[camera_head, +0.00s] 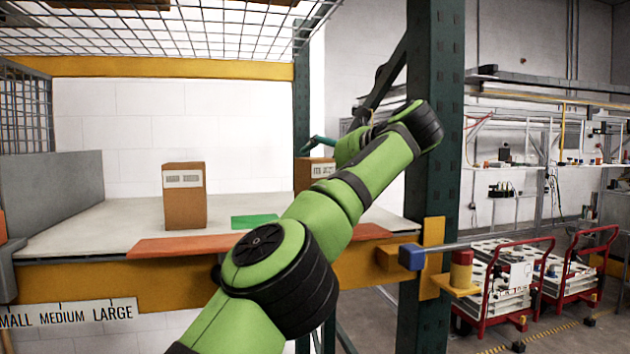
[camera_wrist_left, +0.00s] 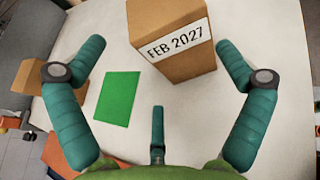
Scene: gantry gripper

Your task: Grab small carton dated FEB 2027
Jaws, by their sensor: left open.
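A brown carton with a white label reading FEB 2027 (camera_wrist_left: 172,38) stands between the spread fingers of my left gripper (camera_wrist_left: 157,52) in the left wrist view. The gripper is open, and its fingers do not appear closed on the carton. In the head view this seems to be the right-hand carton (camera_head: 303,172), partly hidden by my green arm. A teal finger of my left gripper (camera_head: 318,142) shows just above it. A second brown carton (camera_head: 184,203) stands further left; its label is too small to read. My right gripper is not in view.
A green card (camera_head: 255,221) lies on the pale shelf (camera_head: 100,228) between the cartons. An orange strip (camera_head: 190,244) runs along the shelf's front edge. A dark green post (camera_head: 432,200) stands to the right. A wire mesh (camera_head: 150,32) hangs overhead.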

